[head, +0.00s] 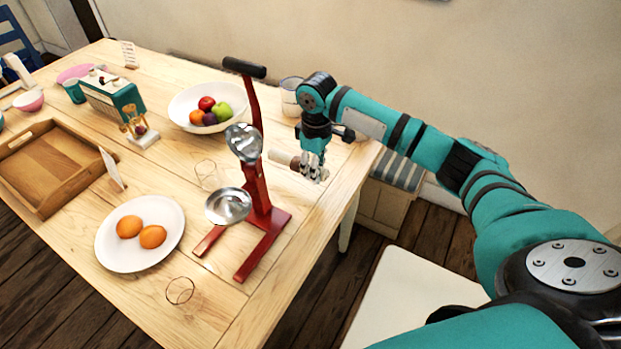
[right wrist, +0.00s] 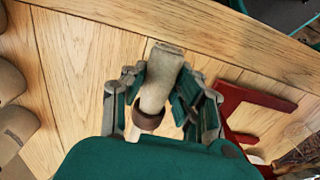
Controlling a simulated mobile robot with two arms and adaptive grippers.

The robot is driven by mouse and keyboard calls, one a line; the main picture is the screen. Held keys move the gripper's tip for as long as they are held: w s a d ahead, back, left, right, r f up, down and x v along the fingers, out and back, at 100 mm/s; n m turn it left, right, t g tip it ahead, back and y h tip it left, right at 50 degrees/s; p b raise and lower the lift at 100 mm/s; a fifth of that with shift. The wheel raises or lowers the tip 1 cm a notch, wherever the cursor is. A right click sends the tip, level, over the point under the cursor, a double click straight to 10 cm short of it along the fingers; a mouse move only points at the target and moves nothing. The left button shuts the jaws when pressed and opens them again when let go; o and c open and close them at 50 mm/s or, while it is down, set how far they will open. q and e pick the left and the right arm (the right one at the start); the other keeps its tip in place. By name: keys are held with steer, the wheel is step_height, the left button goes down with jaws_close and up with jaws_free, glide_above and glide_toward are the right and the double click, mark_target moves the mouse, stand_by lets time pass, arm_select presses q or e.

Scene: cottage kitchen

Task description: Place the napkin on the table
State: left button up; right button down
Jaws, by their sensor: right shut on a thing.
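A beige rolled napkin (head: 281,158) with a brown ring is held in my right gripper (head: 313,172), near the table's right edge. In the right wrist view the napkin (right wrist: 160,82) lies between the two fingers of my right gripper (right wrist: 158,95), which are shut on it. The napkin lies roughly level, over the table top (head: 311,212); I cannot tell whether it touches the wood. My left gripper is not in view.
A red stand with metal bowls (head: 262,190) is close left of the gripper. A fruit bowl (head: 181,103) and a mug (head: 291,98) are behind. A plate with orange fruits (head: 120,258) and a wooden tray (head: 58,205) are left. Bare wood lies along the right edge.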

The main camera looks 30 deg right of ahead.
mark_target(316, 191)
step_height(316, 191, down, 5)
steer(key=shift+r, duration=0.1)
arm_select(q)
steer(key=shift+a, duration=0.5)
arm_select(e)
steer(key=shift+f, duration=0.2)
steer(key=shift+f, duration=0.1)
steer(key=c, duration=1)
jaws_free()
steer(key=shift+c, duration=0.2)
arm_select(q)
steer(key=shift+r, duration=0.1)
arm_select(e)
step_height(316, 191, up, 12)
steer(key=shift+r, duration=0.15)
steer(key=shift+s, duration=0.1)
